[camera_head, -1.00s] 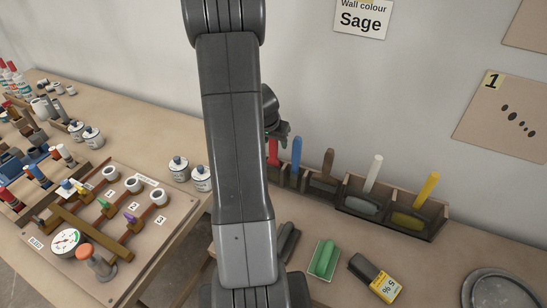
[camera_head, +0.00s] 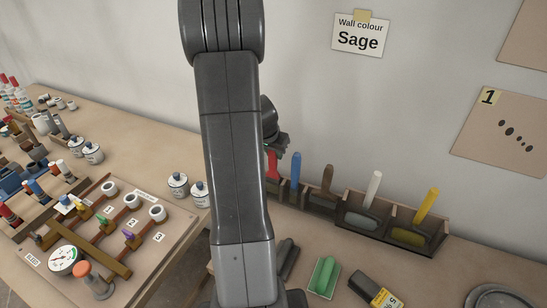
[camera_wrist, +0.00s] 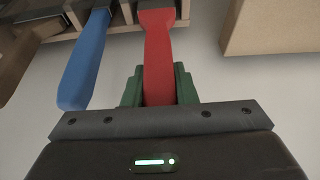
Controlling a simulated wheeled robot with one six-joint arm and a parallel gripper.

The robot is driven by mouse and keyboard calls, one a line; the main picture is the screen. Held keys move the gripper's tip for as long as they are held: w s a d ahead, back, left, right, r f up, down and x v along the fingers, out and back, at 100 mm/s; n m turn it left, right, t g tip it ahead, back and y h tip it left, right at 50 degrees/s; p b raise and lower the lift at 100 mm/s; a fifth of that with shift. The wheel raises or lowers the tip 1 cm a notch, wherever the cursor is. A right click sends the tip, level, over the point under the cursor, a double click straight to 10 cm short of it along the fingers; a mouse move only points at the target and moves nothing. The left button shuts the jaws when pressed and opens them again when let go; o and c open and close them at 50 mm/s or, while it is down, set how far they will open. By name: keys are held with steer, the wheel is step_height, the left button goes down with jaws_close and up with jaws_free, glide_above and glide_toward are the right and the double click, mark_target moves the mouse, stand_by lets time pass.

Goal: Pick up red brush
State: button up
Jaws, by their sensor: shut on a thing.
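The red brush (camera_wrist: 158,50) shows its red handle in the wrist view, running up from between the green fingers of my gripper (camera_wrist: 160,88). The fingers are shut on the handle. In the head view the red brush (camera_head: 272,165) is partly hidden behind my arm, at the left end of the row of brushes. My gripper is at the top of its handle. The brush's lower end is hidden in the holder in the head view.
A blue brush (camera_wrist: 84,62) stands close beside the red one. A brown brush (camera_head: 327,180), a white one (camera_head: 373,188) and a yellow one (camera_head: 427,206) stand farther right in the wooden holder (camera_head: 440,238). A green roller (camera_head: 324,276) lies in front.

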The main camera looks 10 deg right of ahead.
step_height(320, 180, up, 16)
steer(key=shift+r, duration=0.15)
stand_by(0.7)
